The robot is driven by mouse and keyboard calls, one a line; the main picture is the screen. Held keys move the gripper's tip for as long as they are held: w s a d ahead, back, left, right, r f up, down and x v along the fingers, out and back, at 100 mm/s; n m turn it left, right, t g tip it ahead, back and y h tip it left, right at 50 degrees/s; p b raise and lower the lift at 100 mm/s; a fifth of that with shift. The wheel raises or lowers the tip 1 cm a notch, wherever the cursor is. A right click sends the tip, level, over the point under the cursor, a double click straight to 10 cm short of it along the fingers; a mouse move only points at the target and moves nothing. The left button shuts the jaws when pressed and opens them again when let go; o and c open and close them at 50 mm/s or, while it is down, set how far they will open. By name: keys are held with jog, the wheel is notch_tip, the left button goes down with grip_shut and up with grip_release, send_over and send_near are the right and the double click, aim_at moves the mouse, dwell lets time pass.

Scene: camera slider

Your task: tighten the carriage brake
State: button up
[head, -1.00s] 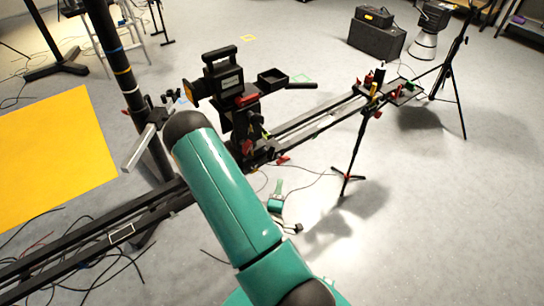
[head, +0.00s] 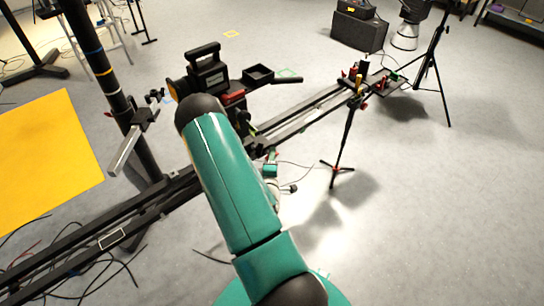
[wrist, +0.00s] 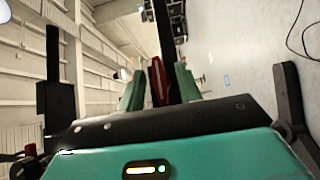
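The black camera carriage with its camera (head: 207,74) sits on the long slider rail (head: 312,115) in the head view. A red lever (head: 233,97) shows on the carriage's upper part; its lower part is mostly hidden behind my teal arm. In the wrist view a red lever (wrist: 157,82) stands between the two teal fingers of my gripper (wrist: 160,90). The fingers are apart, one on each side of it, with narrow gaps visible. Contact cannot be made out. In the head view a small teal part of my gripper (head: 270,165) shows beside the rail.
A tripod leg stand (head: 337,168) holds the rail's far end, where small red, yellow and green parts (head: 362,80) sit. A dark pole (head: 120,100) stands at left by a yellow mat (head: 45,160). Cables lie on the floor.

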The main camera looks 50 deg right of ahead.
jog(key=shift+w+d, duration=0.3)
jog(key=shift+d, duration=0.05)
grip_shut()
